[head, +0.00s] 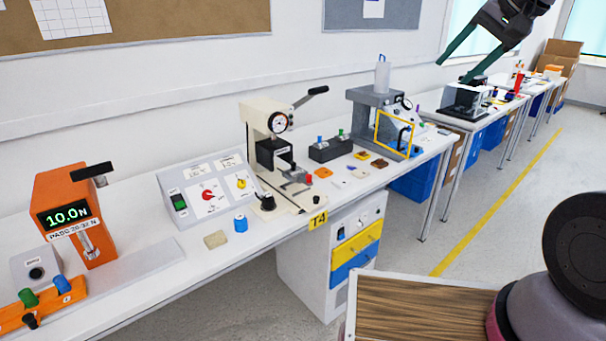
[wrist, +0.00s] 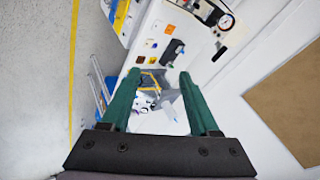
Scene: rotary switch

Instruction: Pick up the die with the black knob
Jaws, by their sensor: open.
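A small piece with a black knob (head: 267,203) stands on the bench at the front left of the cream lever press (head: 262,130). Another black knob (head: 30,320) shows at the front of the orange holder at far left; I cannot tell for certain which belongs to the die. A dark block (head: 330,148) right of the press carries a blue and a green knob. My gripper (head: 451,72) is open and empty, high at the upper right, far from both black knobs. In the wrist view, its green fingers (wrist: 160,72) are spread; neither black knob is clearly seen there.
The white bench (head: 130,305) runs from lower left to upper right. An orange gauge (head: 72,215), a grey switch box (head: 207,188), a blue knobbed piece (head: 240,223) and a grey stand (head: 375,120) occupy it. Open floor (head: 500,215) lies to the right.

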